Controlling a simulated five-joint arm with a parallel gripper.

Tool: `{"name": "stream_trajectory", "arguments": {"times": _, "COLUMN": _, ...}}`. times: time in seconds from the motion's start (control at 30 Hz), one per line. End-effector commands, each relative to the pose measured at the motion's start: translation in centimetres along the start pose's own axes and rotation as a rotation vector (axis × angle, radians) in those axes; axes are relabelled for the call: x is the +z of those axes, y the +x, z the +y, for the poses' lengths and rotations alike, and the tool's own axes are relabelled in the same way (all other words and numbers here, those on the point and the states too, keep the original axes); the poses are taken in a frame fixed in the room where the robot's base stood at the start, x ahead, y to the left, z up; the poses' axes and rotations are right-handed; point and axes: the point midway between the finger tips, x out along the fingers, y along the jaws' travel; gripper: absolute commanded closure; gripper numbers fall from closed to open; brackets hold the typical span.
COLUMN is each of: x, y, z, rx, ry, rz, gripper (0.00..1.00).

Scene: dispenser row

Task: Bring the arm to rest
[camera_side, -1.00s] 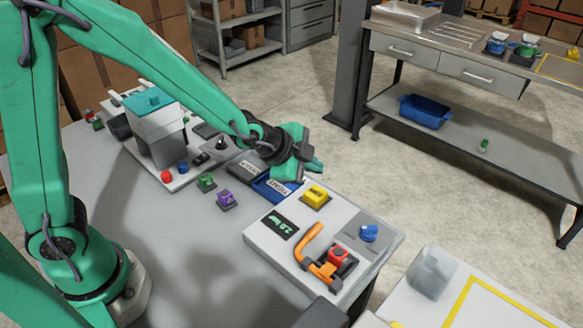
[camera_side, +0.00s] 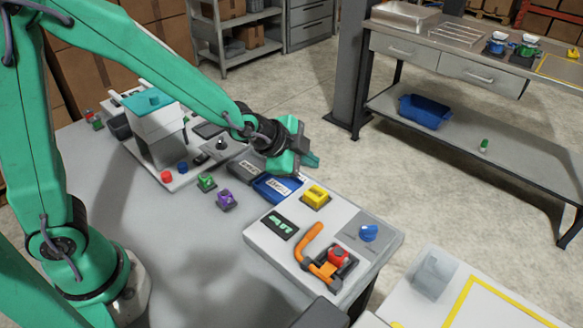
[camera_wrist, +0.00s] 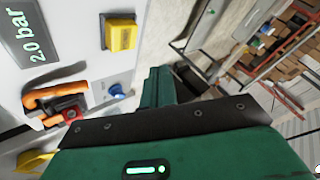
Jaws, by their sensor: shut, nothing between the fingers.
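My gripper (camera_side: 308,158) is green, shut and empty. In the side view it hangs in the air above the far edge of the table, over the blue tray (camera_side: 262,190) and beyond the control panel (camera_side: 265,240). In the wrist view the gripper (camera_wrist: 160,82) points past the panel toward the floor and far shelves. The panel's yellow block (camera_wrist: 121,34), blue knob (camera_wrist: 116,90) and orange lever (camera_wrist: 55,90) stand to its left, apart from the fingers.
A dispenser with a teal lid (camera_side: 150,103) stands on the table. Green (camera_side: 206,182) and purple (camera_side: 226,199) blocks sit between it and the panel. A steel workbench (camera_side: 450,55) with a blue bin (camera_side: 424,110) below stands across the floor. The air around my gripper is clear.

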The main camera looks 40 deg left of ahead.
Motion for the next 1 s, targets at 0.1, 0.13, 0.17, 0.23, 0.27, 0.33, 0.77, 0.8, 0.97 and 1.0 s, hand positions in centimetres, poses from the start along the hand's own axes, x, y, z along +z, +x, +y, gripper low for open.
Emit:
{"name": "stream_trajectory", "arguments": {"times": 0.1, "x": 0.5, "y": -1.8, "z": -0.8, "rx": -0.001, "ry": -0.062, "rz": -0.018, "gripper": 1.0}}
{"name": "stream_trajectory", "arguments": {"times": 0.13, "x": 0.7, "y": -2.3, "z": -1.0, "rx": -0.001, "ry": -0.083, "rz": -0.024, "gripper": 1.0}}
{"name": "stream_trajectory", "arguments": {"times": 0.17, "x": 0.9, "y": -2.9, "z": -1.2, "rx": 0.001, "ry": -0.104, "rz": -0.032, "gripper": 1.0}}
{"name": "stream_trajectory", "arguments": {"times": 0.23, "x": 1.4, "y": -4.4, "z": -1.5, "rx": 0.003, "ry": -0.159, "rz": -0.05, "gripper": 1.0}}
{"name": "stream_trajectory", "arguments": {"times": 0.27, "x": 1.6, "y": -5.0, "z": -1.7, "rx": 0.003, "ry": -0.184, "rz": -0.057, "gripper": 1.0}}
{"name": "stream_trajectory", "arguments": {"times": 0.33, "x": 2.2, "y": -6.6, "z": -2.0, "rx": 0.004, "ry": -0.245, "rz": -0.077, "gripper": 1.0}}
{"name": "stream_trajectory", "arguments": {"times": 0.77, "x": 6.3, "y": -16.2, "z": -1.7, "rx": -0.003, "ry": -0.619, "rz": -0.202, "gripper": 1.0}}
{"name": "stream_trajectory", "arguments": {"times": 0.8, "x": 6.7, "y": -17.0, "z": -1.5, "rx": -0.005, "ry": -0.655, "rz": -0.213, "gripper": 1.0}}
{"name": "stream_trajectory", "arguments": {"times": 0.97, "x": 8.3, "y": -20.3, "z": -0.4, "rx": -0.016, "ry": -0.795, "rz": -0.259, "gripper": 1.0}}
{"name": "stream_trajectory", "arguments": {"times": 1.0, "x": 8.7, "y": -21.1, "z": -0.1, "rx": -0.019, "ry": -0.829, "rz": -0.27, "gripper": 1.0}}
